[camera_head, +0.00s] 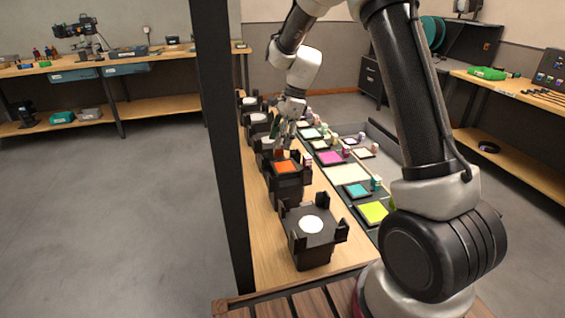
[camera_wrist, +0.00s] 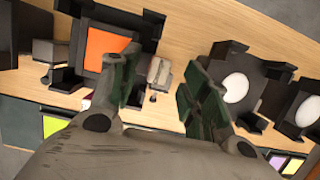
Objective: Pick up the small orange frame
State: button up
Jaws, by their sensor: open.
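The orange frame (camera_head: 286,167) shows as an orange square on a black stand, in the middle of the head view. In the wrist view an orange square (camera_wrist: 105,48) with a dark border sits in a black holder at upper left. My gripper (camera_head: 284,147) is just behind the orange square in the head view. In the wrist view its two fingers (camera_wrist: 162,88) are spread apart, with nothing held between them. The left finger is beside the orange square and overlaps the holder's right edge. I cannot tell the height of the fingers above it.
A black stand with a white disc (camera_head: 311,225) is nearer on the wooden bench, and more stands are behind. Coloured squares, including lime (camera_head: 373,212), teal (camera_head: 357,190) and magenta (camera_head: 330,158), lie to the right. A dark post (camera_head: 220,140) rises at the bench's left.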

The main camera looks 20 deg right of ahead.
jog(key=shift+x, duration=1.35)
grip_shut()
jog(key=shift+r, duration=0.1)
notch_tip(320, 180, up, 9)
jog(key=shift+r, duration=0.45)
jog(key=shift+s, duration=0.1)
